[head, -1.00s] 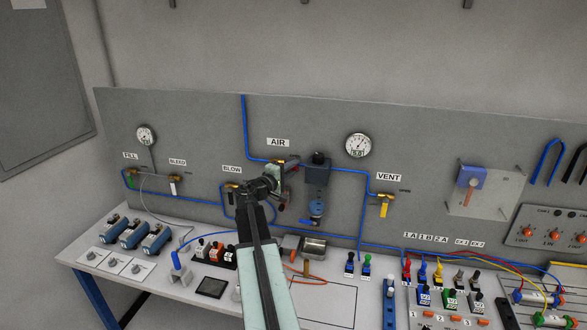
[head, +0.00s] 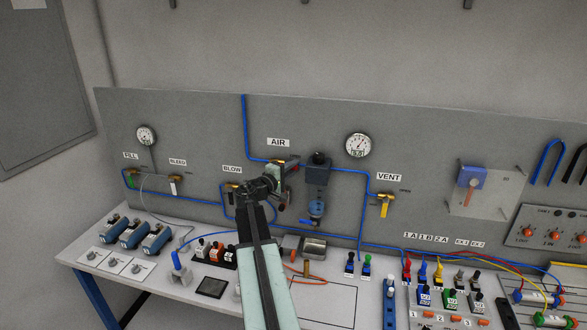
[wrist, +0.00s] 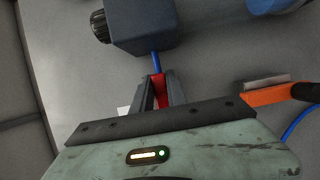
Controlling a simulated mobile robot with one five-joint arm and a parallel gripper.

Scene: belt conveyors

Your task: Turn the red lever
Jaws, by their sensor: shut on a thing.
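The red lever (wrist: 160,92) is between my gripper's two dark fingers (wrist: 158,88) in the wrist view. My gripper is shut on it, and the fingers hide part of it. In the head view my gripper (head: 284,170) is at the valve under the AIR label (head: 278,142). My arm and gripper cover much of that valve there, so the lever's angle is hard to tell.
A dark regulator block (head: 317,172) is just right of my gripper; it also shows in the wrist view (wrist: 140,25). Blue tubing (head: 243,130) runs along the panel (head: 200,115). The BLOW valve (head: 231,187) is to the left, the VENT valve (head: 384,200) to the right.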

